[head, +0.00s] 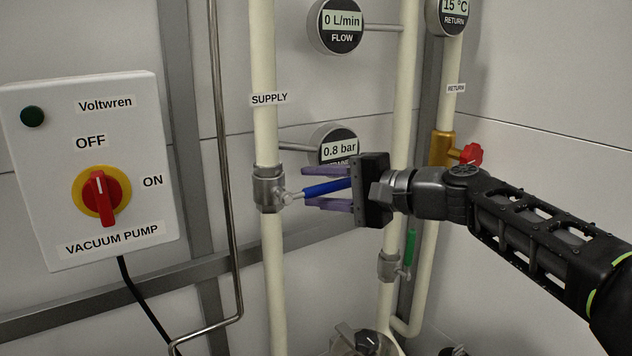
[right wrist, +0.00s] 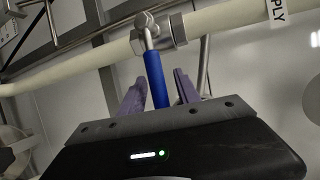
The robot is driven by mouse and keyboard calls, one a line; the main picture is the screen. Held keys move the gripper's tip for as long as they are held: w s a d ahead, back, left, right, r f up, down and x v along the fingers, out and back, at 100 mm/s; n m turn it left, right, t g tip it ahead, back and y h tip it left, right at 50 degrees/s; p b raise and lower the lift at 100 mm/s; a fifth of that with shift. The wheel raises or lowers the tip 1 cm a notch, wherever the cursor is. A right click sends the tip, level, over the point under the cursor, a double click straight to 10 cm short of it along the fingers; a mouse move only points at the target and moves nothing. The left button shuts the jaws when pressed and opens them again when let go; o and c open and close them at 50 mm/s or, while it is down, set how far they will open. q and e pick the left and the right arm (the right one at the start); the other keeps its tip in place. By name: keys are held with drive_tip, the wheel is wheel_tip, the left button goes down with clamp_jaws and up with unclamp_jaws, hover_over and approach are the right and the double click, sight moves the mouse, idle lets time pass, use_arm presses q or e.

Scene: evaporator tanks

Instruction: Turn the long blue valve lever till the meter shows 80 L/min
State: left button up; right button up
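The long blue valve lever (head: 325,188) sticks out to the right, roughly level, from the metal valve (head: 268,188) on the pipe marked SUPPLY. My right gripper (head: 304,188) has its purple fingers apart, one above and one below the lever, with the lever between them. In the right wrist view the blue lever (right wrist: 156,78) runs between the two fingers (right wrist: 158,88), with a gap showing on its left side. The flow meter (head: 342,22) reads 0 L/min. My left gripper is not in view.
A pressure meter (head: 338,146) reading 0.8 bar sits behind my gripper, partly hidden. A green-handled valve (head: 410,246) is below and a red knob (head: 471,154) to the right. The vacuum pump box (head: 130,115) with its red switch (head: 102,197) is on the left.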

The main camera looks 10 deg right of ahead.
drive_tip(key=shift+w+a, duration=0.2)
drive_tip(key=shift+f, duration=0.1)
clamp_jaws()
idle(1.3)
